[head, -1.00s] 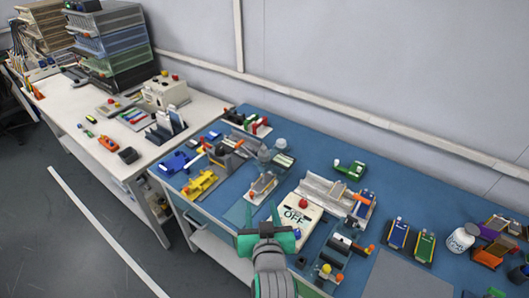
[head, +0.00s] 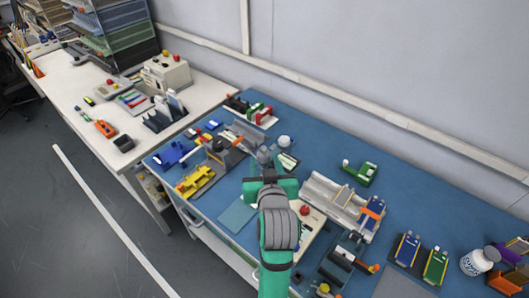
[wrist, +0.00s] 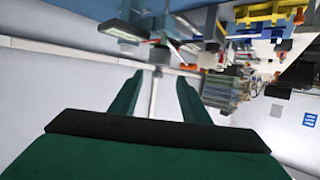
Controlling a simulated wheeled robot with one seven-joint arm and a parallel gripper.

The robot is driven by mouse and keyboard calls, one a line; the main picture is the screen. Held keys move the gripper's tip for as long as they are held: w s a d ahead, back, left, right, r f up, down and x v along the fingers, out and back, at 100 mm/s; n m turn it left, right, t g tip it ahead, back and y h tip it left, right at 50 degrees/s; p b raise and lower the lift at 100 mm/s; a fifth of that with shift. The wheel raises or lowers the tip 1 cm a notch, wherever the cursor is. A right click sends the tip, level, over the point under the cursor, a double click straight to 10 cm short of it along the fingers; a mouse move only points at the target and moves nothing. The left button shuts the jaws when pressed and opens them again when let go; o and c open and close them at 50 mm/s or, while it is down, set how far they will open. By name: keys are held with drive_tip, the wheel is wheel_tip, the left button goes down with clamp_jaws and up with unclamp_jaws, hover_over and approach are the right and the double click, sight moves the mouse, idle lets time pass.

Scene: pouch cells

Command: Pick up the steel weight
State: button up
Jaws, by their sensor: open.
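A small grey metal piece (head: 263,154), which looks like the steel weight, stands on the blue bench top just beyond my gripper (head: 268,178) in the head view. Its lower part is close behind the gripper, and I cannot tell if they touch. In the wrist view, a grey piece (wrist: 160,53) that may be the same weight shows above and between the fingertips. My gripper (wrist: 160,80) is open, with its green fingers apart and nothing between them.
A light round-topped item (head: 284,141) stands just right of the weight. A yellow fixture (head: 196,181) and a blue fixture (head: 172,155) lie to the left. A grey channel-shaped fixture (head: 335,198) lies to the right. A flat blue-green sheet (head: 237,215) lies near the front edge.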

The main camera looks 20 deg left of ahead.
sight(264, 152)
drive_tip(key=shift+x, duration=3.8)
drive_tip(key=shift+w+d+r, duration=0.1)
drive_tip(key=shift+d+r, duration=0.05)
drive_tip(key=shift+r, duration=0.05)
clamp_jaws()
